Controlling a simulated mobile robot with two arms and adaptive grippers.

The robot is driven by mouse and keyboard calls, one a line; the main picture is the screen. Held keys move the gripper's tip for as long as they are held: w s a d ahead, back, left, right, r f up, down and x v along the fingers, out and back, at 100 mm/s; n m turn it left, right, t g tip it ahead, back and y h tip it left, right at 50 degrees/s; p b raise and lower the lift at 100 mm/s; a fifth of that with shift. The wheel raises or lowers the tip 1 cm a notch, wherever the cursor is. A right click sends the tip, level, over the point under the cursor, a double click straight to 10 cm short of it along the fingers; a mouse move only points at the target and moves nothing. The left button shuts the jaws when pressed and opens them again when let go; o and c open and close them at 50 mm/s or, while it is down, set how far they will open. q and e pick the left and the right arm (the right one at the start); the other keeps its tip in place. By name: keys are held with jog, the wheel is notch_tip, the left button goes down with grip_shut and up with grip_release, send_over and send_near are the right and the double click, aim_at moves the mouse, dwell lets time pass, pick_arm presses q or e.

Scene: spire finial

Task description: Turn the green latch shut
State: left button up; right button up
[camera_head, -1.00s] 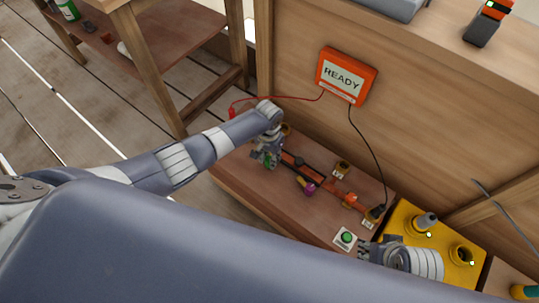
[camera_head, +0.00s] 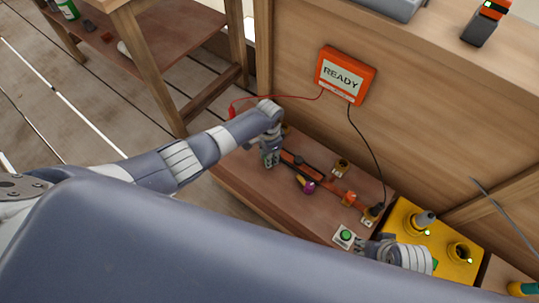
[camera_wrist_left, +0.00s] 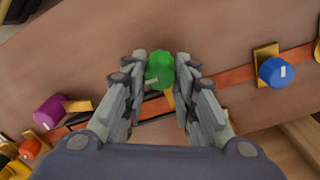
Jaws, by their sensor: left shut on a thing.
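The green latch (camera_wrist_left: 160,70) is a ribbed knob with a pale mark and a yellow tab, mounted along an orange bar (camera_wrist_left: 235,98). In the left wrist view it sits between the two fingers of my left gripper (camera_wrist_left: 160,72), which is shut on it.
A purple knob (camera_wrist_left: 50,112), an orange knob (camera_wrist_left: 30,148) and a blue knob (camera_wrist_left: 276,72) line the bar. A READY box (camera_head: 346,75) with red and black cables hangs on the wooden wall. A yellow box (camera_head: 405,218) stands at the right.

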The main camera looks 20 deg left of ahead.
pick_arm(q)
jog(key=shift+s+f, duration=0.1)
jog(key=o, duration=1.1)
notch_tip(320, 180, up, 12)
jog(key=shift+a+r, duration=0.1)
dwell(0.4)
